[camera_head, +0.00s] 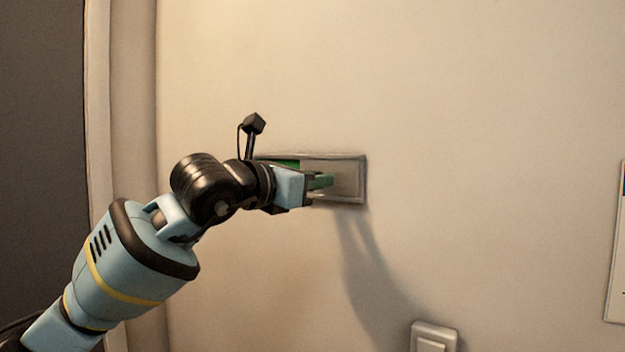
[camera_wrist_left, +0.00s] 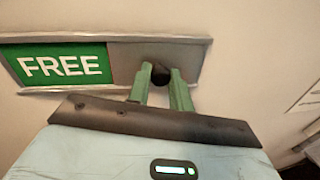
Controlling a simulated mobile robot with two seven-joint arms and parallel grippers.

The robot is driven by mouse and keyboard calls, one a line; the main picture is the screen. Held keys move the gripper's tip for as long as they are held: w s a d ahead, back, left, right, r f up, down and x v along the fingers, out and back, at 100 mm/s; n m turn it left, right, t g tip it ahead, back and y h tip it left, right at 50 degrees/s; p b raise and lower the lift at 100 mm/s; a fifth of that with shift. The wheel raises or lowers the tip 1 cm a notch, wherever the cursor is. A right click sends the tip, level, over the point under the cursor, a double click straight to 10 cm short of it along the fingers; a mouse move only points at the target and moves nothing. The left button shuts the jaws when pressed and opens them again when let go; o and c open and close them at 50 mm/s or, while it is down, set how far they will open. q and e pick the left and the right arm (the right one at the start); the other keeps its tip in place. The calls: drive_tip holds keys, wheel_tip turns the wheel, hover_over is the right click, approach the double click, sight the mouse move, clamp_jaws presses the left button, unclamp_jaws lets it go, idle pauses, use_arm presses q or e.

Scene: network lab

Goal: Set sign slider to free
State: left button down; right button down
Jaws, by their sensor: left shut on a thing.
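The wall sign is a flat grey frame (camera_head: 365,179) fixed to the wall, and it also shows in the left wrist view (camera_wrist_left: 196,50). Its left part shows a green panel with the white word FREE (camera_wrist_left: 62,65). In the head view only a strip of that green (camera_head: 289,163) shows behind my arm. The grey sliding plate (camera_wrist_left: 125,53) covers the right part of the sign. My left gripper (camera_head: 321,181) is at the plate, its green fingers (camera_wrist_left: 160,80) shut on the dark round knob (camera_wrist_left: 160,73). The fingers partly hide the knob.
A white wall switch (camera_head: 433,337) is on the wall below and right of the sign. A sheet or poster (camera_head: 617,255) hangs at the far right edge. A door frame (camera_head: 125,100) stands at the left. The wall around the sign is bare.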

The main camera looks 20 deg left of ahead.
use_arm(q)
drive_tip(key=c, duration=1.3)
unclamp_jaws()
drive_tip(key=shift+s+d, duration=0.15)
drive_tip(key=shift+d, duration=0.2)
drive_tip(key=shift+a, duration=0.15)
drive_tip(key=b+v, duration=0.1)
drive_tip(key=v, duration=0.6)
drive_tip(key=shift+s+a, duration=0.1)
drive_tip(key=shift+s, duration=0.2)
